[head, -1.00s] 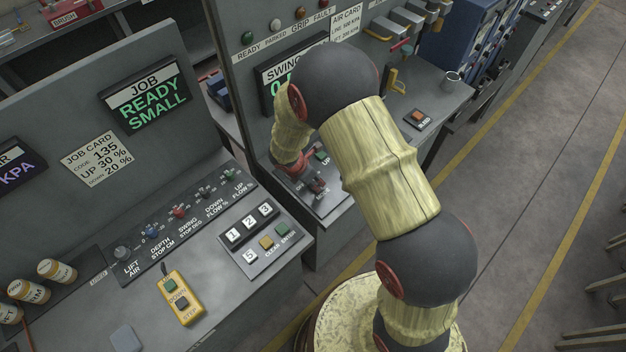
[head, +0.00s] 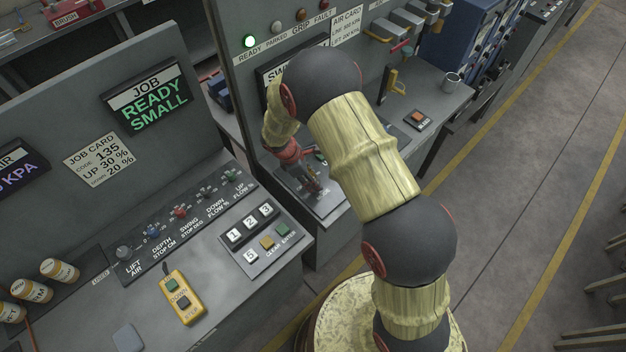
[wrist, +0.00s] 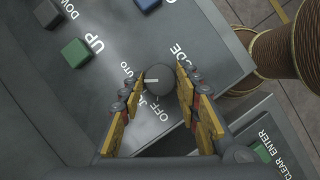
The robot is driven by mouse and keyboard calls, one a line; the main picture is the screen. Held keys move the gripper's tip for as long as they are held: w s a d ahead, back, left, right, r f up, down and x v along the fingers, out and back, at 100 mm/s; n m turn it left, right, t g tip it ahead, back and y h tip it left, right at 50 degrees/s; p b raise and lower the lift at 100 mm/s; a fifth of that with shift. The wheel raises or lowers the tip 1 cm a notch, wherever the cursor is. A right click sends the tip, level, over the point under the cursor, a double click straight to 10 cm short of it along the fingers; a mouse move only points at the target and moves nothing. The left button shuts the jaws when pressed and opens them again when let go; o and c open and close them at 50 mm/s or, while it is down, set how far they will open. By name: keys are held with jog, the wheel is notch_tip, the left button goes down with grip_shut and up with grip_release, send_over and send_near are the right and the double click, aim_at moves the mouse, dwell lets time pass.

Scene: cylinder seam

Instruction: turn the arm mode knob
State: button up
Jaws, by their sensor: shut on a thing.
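The arm mode knob (wrist: 159,80) is a round dark grey knob with a white pointer line, in the middle of the wrist view. Its line points left, toward the AUTO side of the printed labels; OFF is printed below it. My gripper (wrist: 161,78) has its yellow-padded fingers on either side of the knob and is shut on it. In the head view my gripper (head: 311,182) is low over the right-hand console, and the knob is hidden there behind it.
A green button (wrist: 75,52) and a blue button (wrist: 147,3) sit on the same panel. The green READY lamp (head: 249,41) is lit. The left console carries a keypad (head: 250,223) and a yellow pendant (head: 182,297). A mug (head: 451,81) stands farther right.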

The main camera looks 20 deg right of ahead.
jog(key=shift+w+m+g, duration=0.1)
jog(key=shift+m+g, duration=0.3)
jog(key=shift+m, duration=0.7)
jog(key=o, duration=1)
jog(key=shift+o, duration=0.7)
jog(key=v, duration=1.2)
jog(key=shift+w+d+m, duration=0.1)
jog(key=shift+m, duration=0.2)
